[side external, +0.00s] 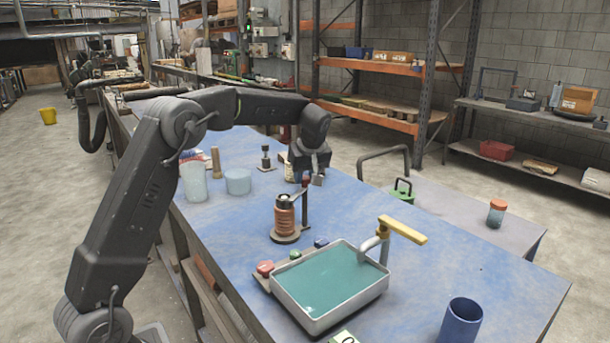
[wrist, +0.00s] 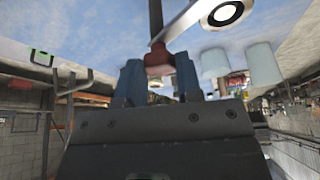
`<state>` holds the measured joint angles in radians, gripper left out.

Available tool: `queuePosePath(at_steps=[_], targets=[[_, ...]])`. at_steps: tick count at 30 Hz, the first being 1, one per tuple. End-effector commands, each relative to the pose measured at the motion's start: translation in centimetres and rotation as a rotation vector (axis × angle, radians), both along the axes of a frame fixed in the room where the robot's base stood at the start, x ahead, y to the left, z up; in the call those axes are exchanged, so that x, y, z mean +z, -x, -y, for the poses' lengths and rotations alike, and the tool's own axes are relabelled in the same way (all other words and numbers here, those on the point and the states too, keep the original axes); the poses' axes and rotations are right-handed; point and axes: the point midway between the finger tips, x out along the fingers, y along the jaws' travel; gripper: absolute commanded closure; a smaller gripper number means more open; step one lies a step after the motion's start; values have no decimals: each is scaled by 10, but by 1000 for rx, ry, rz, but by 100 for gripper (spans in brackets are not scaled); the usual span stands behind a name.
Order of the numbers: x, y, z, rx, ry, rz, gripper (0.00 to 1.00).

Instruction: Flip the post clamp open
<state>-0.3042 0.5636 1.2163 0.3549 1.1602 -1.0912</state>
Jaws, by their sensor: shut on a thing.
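The post clamp stands by a copper-coloured ribbed tube (side external: 285,215) on a round dark base, with a dark upright post (side external: 305,207) and a red knob (side external: 305,182) on top. A light arm (wrist: 183,20) runs from the knob over the tube's top, where a white ring (wrist: 225,12) shows in the wrist view. My gripper (side external: 309,178) reaches down over the table to the knob. In the wrist view its two blue-grey fingers (wrist: 158,75) are on either side of the red knob (wrist: 158,60), shut on it. The fingertips' exact contact is partly hidden.
A teal-filled tray (side external: 325,285), with a yellow-handled fixture (side external: 400,230) at its far right, stands in front. Two pale cups (side external: 194,182) (side external: 238,182) stand left, and a blue cup (side external: 461,322) front right. The table between tray and blue cup is clear.

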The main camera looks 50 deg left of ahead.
Motion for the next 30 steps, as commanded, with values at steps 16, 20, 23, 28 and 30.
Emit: queuePosePath(at_steps=[16,20,23,28,30], targets=[[0,-5,0,521,-2,2,100],[0,-6,-1,643,-2,2,100],[0,-6,-1,733,-2,2,100],[0,-7,-2,869,0,2,100],[0,-7,-2,915,0,2,100]])
